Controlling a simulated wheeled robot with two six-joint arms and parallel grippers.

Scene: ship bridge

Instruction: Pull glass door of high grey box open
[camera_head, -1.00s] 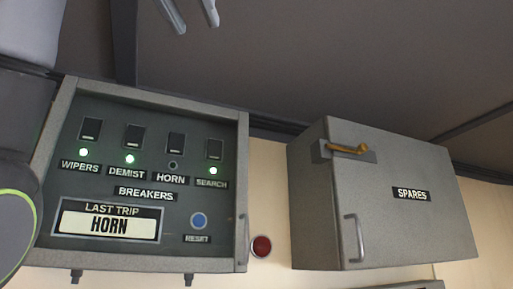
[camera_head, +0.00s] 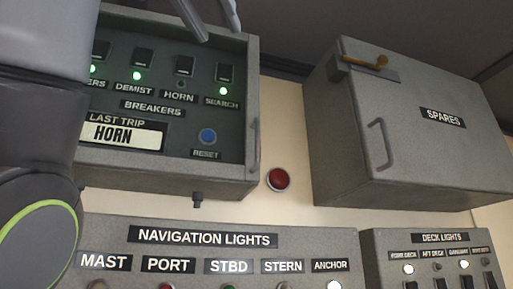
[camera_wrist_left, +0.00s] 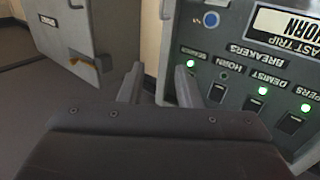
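The high grey box (camera_head: 215,181) with the BREAKERS panel is at the upper left of the head view. A vertical handle (camera_head: 254,146) is on its right front edge. Its glass door looks shut, though the clear pane is hard to make out. My left gripper (camera_head: 205,20) is at the top of the head view, in front of the box's upper part. Its two fingers are apart with nothing between them. In the left wrist view the fingers (camera_wrist_left: 158,84) are beside the box, which appears upside down. My right gripper is not in view.
A grey SPARES box (camera_head: 415,130) with a brass latch (camera_head: 365,61) hangs on the right. A red button (camera_head: 278,179) is on the wall between the boxes. Navigation lights (camera_head: 200,255) and deck lights (camera_head: 440,255) panels are below. My left arm covers the box's left side.

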